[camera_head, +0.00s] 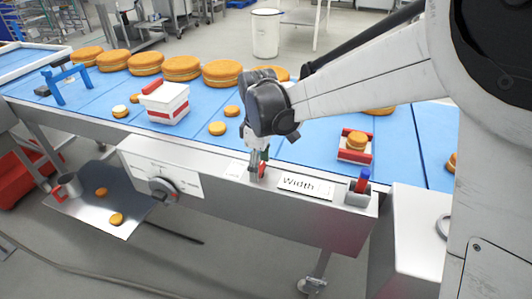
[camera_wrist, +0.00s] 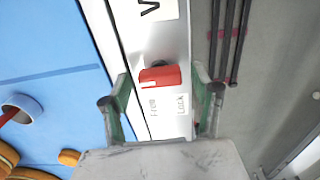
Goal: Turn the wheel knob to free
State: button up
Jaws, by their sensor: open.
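A red knob (camera_wrist: 160,76) sits on the pale front panel of the conveyor, with the words FREE and LOCK printed beside it. In the head view my gripper (camera_head: 258,168) points down at the panel, and a bit of the red knob (camera_head: 263,170) shows at the fingers, mostly hidden.
A "Width" label (camera_head: 304,185) and a blue-and-red knob (camera_head: 361,183) are to the right on the panel. A large dial (camera_head: 163,190) is to the left. The blue belt (camera_head: 290,152) behind holds several round filled cakes, a white box (camera_head: 165,103) and a red holder (camera_head: 354,155).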

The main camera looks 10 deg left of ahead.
aim_at(262, 167)
notch_tip(262, 167, up, 12)
dwell(0.5)
jog(key=shift+f, duration=0.1)
jog(key=s+d+r+m+t+y, duration=0.1)
jog(key=s+d+r+m+t, duration=0.2)
jog(key=d, duration=0.7)
jog(key=s+d+r+m, duration=0.1)
jog(key=s+d+m, duration=0.35)
jog(key=d, duration=0.55)
jog(key=s+d+f+m+t, duration=0.1)
jog(key=s+d+m, duration=0.2)
jog(key=d, duration=0.1)
jog(key=s+d+f+m+t, duration=0.1)
jog(key=s+d+f+m, duration=0.1)
jog(key=d, duration=0.3)
jog(key=s+d+f+m+t, duration=0.1)
jog(key=s+d+m+t, duration=0.1)
jog(key=s+d+m, duration=0.2)
jog(key=shift+s+d+f+h, duration=0.15)
jog(key=shift+s+f+h, duration=0.25)
jog(key=shift+s, duration=0.2)
jog(key=shift+s+d+f, duration=0.15)
jog(key=shift+s+d, duration=0.05)
jog(key=shift+s, duration=0.05)
